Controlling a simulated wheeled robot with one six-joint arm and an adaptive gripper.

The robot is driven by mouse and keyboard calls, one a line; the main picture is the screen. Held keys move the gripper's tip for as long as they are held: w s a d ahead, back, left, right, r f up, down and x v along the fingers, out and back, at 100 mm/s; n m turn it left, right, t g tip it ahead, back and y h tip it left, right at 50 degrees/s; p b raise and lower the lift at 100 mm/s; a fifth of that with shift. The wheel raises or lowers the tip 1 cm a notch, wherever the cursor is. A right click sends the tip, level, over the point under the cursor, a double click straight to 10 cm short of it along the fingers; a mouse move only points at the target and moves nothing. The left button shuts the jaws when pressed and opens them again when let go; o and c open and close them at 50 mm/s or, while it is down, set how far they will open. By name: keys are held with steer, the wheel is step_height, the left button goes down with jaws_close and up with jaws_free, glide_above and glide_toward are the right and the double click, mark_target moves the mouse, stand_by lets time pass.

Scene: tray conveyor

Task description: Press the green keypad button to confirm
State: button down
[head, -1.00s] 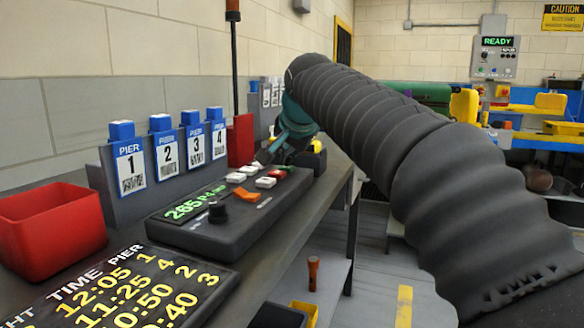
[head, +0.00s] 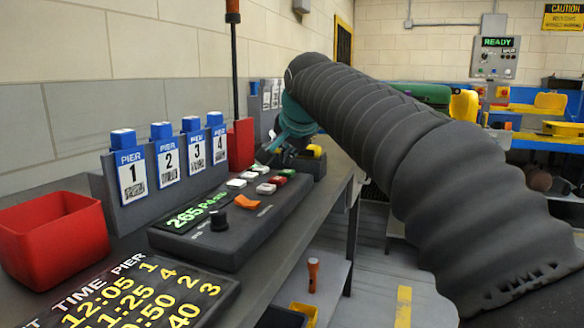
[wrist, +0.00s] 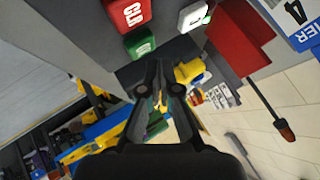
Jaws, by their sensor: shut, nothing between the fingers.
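The dark keypad console (head: 225,245) lies on the bench with a lit green display, a black knob, an orange switch and several buttons. The green button (wrist: 140,42) shows beside the red button (wrist: 128,12) in the wrist view; it is small at the console's far end in the head view (head: 288,173). A white button (wrist: 193,17) lies across from it. My gripper (wrist: 157,66) is shut and empty, its fingertips just past the green button in the wrist view, apart from it in the picture. The height of the tips above the console is hard to tell.
Blue-topped pier markers (head: 168,158) line the wall side of the console. A red box with an upright dark rod (head: 240,145) stands behind it. A red bin (head: 50,235) and a timetable board (head: 130,290) are nearer. A yellow-and-black item lies beyond the console.

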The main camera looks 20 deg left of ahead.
mark_target(288, 172)
steer(key=shift+r, duration=0.1)
step_height(288, 172, up, 5)
steer(key=p, duration=0.5)
stand_by(0.3)
stand_by(0.5)
